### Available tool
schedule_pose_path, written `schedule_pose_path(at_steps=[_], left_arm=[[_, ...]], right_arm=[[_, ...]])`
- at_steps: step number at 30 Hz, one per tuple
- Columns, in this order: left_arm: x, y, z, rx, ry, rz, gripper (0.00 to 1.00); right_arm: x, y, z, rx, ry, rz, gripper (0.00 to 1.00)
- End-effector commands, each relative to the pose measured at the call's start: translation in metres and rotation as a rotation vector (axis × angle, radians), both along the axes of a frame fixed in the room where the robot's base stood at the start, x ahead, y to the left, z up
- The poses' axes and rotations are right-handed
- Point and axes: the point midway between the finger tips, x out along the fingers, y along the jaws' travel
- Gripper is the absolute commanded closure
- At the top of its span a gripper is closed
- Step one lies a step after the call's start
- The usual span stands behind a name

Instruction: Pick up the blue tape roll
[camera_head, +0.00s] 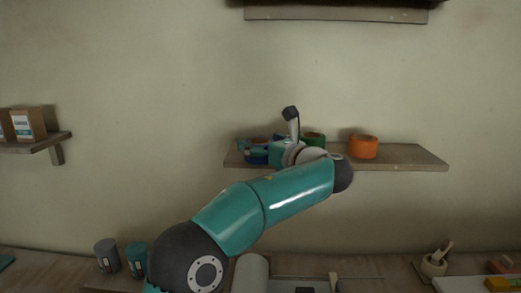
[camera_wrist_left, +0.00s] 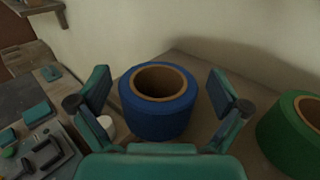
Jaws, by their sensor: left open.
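The blue tape roll (camera_wrist_left: 157,118) stands upright on the wall shelf (camera_head: 400,156), its brown core facing up. In the head view, the blue tape roll (camera_head: 257,157) is partly hidden by my left gripper (camera_head: 259,147) and wrist. In the left wrist view, my left gripper (camera_wrist_left: 160,84) is open, with one finger on each side of the roll. A gap shows between the roll and each finger. My right gripper is in neither view.
A green tape roll (camera_wrist_left: 294,134) sits close to the right on the same shelf, and an orange tape roll (camera_head: 363,146) is farther right. Another shelf (camera_head: 250,14) hangs above. Below is a workbench with grey (camera_head: 107,255) and teal (camera_head: 136,258) cans and a mortar (camera_head: 434,265).

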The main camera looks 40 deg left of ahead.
Motion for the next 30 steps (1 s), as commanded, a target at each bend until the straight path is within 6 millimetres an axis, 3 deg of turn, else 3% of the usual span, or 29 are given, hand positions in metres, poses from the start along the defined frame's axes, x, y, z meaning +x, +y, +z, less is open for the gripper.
schedule_pose_path(at_steps=[6, 17, 30], left_arm=[[0.0000, 0.0006, -0.0004, 0.000, 0.000, 0.000, 0.03], [-0.0005, 0.0010, -0.0003, 0.000, 0.001, 0.001, 0.62], [-0.0008, 0.0013, 0.0088, 0.001, -0.001, 0.002, 0.62]], right_arm=[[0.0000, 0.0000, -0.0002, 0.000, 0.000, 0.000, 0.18], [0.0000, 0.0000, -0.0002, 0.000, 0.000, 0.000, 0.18], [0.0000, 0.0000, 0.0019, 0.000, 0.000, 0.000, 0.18]])
